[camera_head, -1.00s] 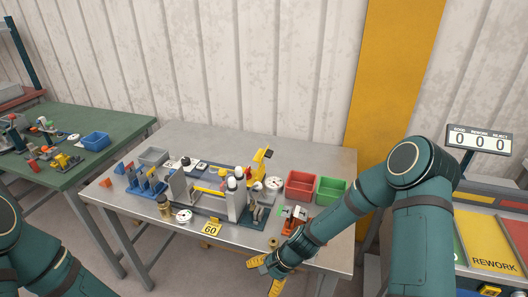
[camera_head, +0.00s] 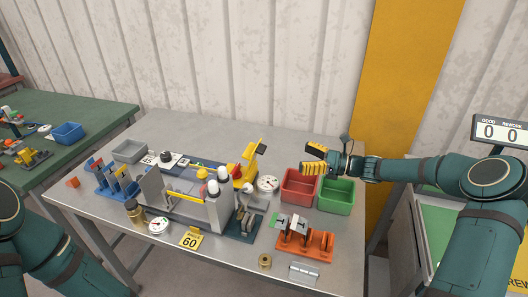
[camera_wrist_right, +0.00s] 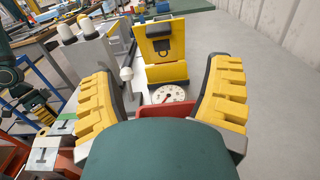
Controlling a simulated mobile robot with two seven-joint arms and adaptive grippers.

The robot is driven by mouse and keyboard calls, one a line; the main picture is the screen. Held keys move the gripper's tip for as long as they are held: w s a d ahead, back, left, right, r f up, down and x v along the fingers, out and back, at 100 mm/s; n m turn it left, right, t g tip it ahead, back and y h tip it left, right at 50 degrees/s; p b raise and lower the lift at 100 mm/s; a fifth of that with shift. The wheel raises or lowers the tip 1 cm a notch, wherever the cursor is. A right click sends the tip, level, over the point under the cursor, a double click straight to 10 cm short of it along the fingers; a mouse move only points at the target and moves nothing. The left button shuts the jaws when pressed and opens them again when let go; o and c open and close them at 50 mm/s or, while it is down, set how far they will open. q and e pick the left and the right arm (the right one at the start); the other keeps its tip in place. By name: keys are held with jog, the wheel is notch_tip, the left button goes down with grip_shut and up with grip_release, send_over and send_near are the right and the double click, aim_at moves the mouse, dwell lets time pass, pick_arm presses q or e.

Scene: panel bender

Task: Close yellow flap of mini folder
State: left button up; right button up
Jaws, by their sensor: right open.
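The mini folder is a small yellow device (camera_head: 243,176) on the steel table, right of the grey bender. Its yellow flap (camera_head: 255,151) stands raised at a slant. In the right wrist view the flap (camera_wrist_right: 166,45) stands up behind its yellow base (camera_wrist_right: 166,74), with a dark handle on its face. My right gripper (camera_head: 308,159) is open and empty, right of the flap and above the red bin, apart from the flap. In its wrist view the flap shows between the spread fingers (camera_wrist_right: 163,75). My left gripper seems to show small at the wrist view's left edge (camera_wrist_right: 36,107); its jaws are unclear.
A red bin (camera_head: 300,184) and green bin (camera_head: 335,195) stand below my right forearm. A white dial (camera_head: 268,184) lies between folder and red bin. The grey bender (camera_head: 190,213) with white-topped posts stands left. An orange rack (camera_head: 305,241) is in front.

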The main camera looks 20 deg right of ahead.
aim_at(265, 149)
jog(key=b+x, duration=0.1)
jog(key=x, duration=1.2)
jog(key=shift+w+a+r+b, duration=0.1)
jog(key=shift+w+a+b, duration=0.05)
jog(key=shift+a+b, duration=0.2)
jog(key=c, duration=1.3)
